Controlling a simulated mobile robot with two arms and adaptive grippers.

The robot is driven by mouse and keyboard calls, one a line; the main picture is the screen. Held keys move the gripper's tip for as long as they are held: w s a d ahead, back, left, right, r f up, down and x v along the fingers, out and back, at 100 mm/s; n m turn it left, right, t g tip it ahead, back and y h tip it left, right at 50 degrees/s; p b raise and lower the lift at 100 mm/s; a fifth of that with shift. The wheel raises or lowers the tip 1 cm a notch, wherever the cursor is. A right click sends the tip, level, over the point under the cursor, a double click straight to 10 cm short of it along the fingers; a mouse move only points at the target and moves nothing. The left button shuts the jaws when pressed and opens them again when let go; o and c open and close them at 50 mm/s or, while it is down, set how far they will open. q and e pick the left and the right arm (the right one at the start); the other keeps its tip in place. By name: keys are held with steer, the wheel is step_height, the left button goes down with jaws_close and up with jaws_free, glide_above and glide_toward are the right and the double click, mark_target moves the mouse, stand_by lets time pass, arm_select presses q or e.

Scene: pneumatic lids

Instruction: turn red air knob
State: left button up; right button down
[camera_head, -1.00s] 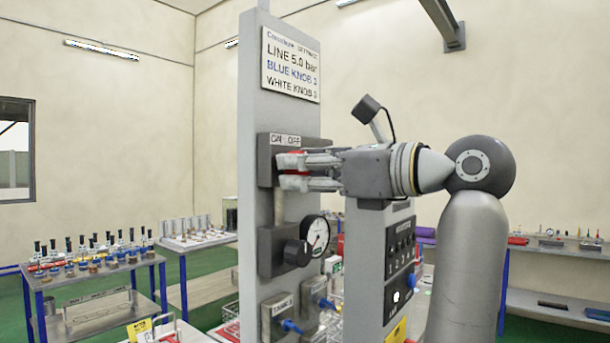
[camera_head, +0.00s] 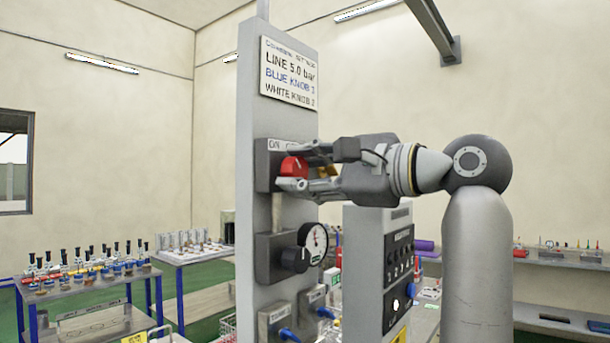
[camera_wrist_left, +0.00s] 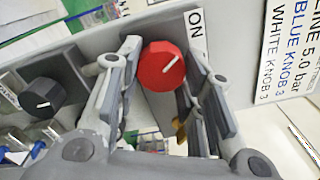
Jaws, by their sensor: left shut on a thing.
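The red air knob (camera_head: 292,168) sits on a grey box with an ON/OFF label (camera_head: 274,145), on the tall grey panel. It also shows in the left wrist view (camera_wrist_left: 161,67), with a white pointer line slanting toward its upper right. My left gripper (camera_head: 300,168) reaches the knob from the right in the head view. Its fingers lie on both sides of the knob and are shut on it. In the head view the lower finger covers part of the knob's lower edge. My right gripper is not in view.
Below the knob are a round gauge (camera_head: 313,243) and a black knob (camera_head: 293,258). A sign (camera_head: 289,73) is above. A second grey panel with a black control plate (camera_head: 399,266) stands right of it, under my gripper.

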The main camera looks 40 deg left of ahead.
arm_select(q)
steer(key=shift+n, duration=0.9)
steer(key=o, duration=1)
steer(key=shift+d, duration=0.1)
steer(key=d, duration=0.4)
steer(key=w+d, duration=0.1)
steer(key=d, duration=0.7)
steer(key=shift+w, duration=0.2)
